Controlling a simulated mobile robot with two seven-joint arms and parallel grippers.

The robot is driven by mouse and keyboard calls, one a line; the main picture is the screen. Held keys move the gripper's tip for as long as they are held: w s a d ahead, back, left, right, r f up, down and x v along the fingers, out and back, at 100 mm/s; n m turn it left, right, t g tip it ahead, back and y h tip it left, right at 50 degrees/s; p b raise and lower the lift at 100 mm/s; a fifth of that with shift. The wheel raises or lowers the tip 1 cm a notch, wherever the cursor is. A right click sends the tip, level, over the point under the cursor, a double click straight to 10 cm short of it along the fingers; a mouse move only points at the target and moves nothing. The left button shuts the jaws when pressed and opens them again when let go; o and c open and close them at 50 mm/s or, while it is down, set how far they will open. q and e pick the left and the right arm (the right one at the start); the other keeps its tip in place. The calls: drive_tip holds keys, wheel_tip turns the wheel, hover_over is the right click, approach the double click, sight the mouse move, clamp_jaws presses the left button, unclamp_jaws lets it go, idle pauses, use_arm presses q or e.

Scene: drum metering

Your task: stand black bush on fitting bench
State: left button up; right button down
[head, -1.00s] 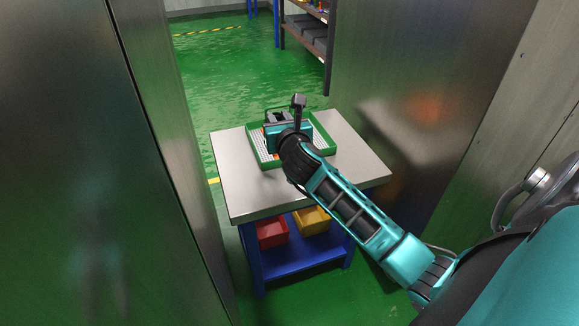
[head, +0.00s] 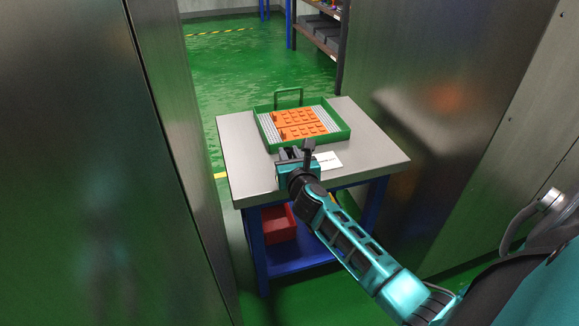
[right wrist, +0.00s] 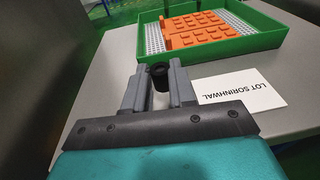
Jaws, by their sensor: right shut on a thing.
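The black bush (right wrist: 159,77) is a small dark ring-like part between the fingertips of my right gripper (right wrist: 158,88) in the right wrist view. The gripper is shut on it. In the head view my right gripper (head: 295,153) is over the near part of the steel-topped bench (head: 366,145), just in front of the green tray. The bush is not clear there. I cannot tell whether it touches the bench top. My left gripper is not in view.
A green tray (head: 343,133) with an orange studded insert (head: 300,122) sits on the bench. A white card (right wrist: 242,88) with printed letters lies right of the gripper. Tall metal panels (head: 440,110) stand close on both sides. A red bin (head: 278,224) is on the lower shelf.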

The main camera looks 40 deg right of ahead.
drive_tip(key=shift+f+b, duration=0.3)
drive_tip(key=shift+f, duration=0.65)
drive_tip(key=shift+r, duration=0.1)
drive_tip(key=shift+f, duration=0.25)
drive_tip(key=c, duration=0.9)
unclamp_jaws()
drive_tip(key=shift+c, duration=0.2)
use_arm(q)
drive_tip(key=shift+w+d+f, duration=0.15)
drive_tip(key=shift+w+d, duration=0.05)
use_arm(e)
drive_tip(key=shift+r, duration=0.1)
